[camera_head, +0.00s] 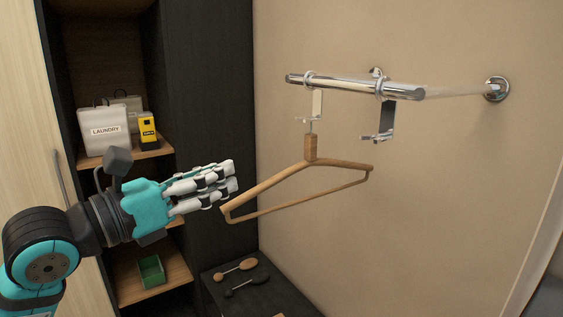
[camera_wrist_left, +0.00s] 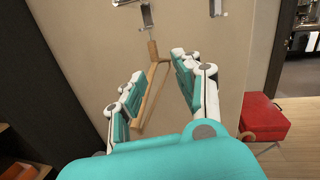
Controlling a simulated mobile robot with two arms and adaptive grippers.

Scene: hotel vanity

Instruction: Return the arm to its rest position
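My left gripper (camera_head: 231,181) reaches in from the left in the head view, just left of a wooden hanger (camera_head: 318,162). The hanger hangs by its upright wooden neck from a metal holder on the chrome rail (camera_head: 352,86). In the left wrist view, the two fingers of the gripper (camera_wrist_left: 155,85) stand apart. The hanger also shows there (camera_wrist_left: 153,75), beyond and between the fingers, and nothing appears held. Whether a fingertip touches the hanger's left end cannot be told. My right gripper is in neither view.
A dark shelf unit at left holds a white laundry bag (camera_head: 103,131), a yellow box (camera_head: 147,131) and a green tray (camera_head: 151,271). Two brushes (camera_head: 241,277) lie on a dark low surface below. A red case (camera_wrist_left: 264,121) stands at right in the wrist view.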

